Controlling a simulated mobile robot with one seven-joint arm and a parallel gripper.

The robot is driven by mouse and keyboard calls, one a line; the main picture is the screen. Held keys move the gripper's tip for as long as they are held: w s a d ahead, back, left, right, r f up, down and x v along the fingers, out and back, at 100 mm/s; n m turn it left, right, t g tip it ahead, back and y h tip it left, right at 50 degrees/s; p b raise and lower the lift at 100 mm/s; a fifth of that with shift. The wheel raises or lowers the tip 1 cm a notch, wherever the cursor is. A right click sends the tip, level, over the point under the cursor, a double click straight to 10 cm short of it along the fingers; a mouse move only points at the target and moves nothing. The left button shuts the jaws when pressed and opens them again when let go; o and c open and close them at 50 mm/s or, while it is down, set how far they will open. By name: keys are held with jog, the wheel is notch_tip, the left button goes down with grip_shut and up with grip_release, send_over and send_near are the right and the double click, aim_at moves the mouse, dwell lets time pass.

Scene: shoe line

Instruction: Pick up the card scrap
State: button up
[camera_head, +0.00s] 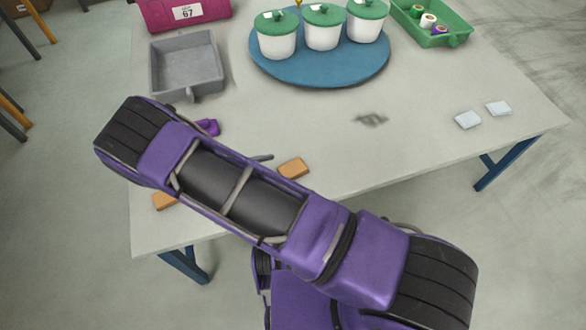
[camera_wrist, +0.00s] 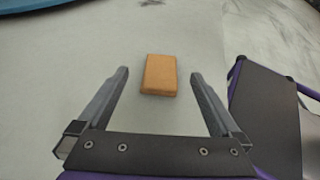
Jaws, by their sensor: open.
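A tan-brown rectangular piece, which looks like the card scrap (camera_head: 293,167), lies flat on the pale table near its front edge. In the wrist view the card scrap (camera_wrist: 160,75) lies between my two fingertips, with clear gaps on both sides. My gripper (camera_wrist: 160,73) is open and empty, pointing down toward the table. I cannot tell its exact height. In the head view my purple arm hides most of the gripper; one grey finger shows just left of the scrap.
Another orange-brown piece (camera_head: 165,201) lies left, partly behind my arm. A grey tray (camera_head: 157,72), blue round mat (camera_head: 320,77) with white pots, and green tray (camera_head: 408,28) stand at the back. Pale squares (camera_head: 468,120) and a dark smudge (camera_head: 370,118) lie right. Mid-table is mostly clear.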

aim_at(298, 165)
jog(key=x, duration=0.3)
jog(key=shift+s+f+x, duration=0.15)
jog(key=shift+x, duration=1.15)
jog(key=shift+s+f+x, duration=0.1)
jog(key=shift+f+x, duration=0.05)
jog(key=shift+x, duration=1.2)
jog(key=c, duration=1.3)
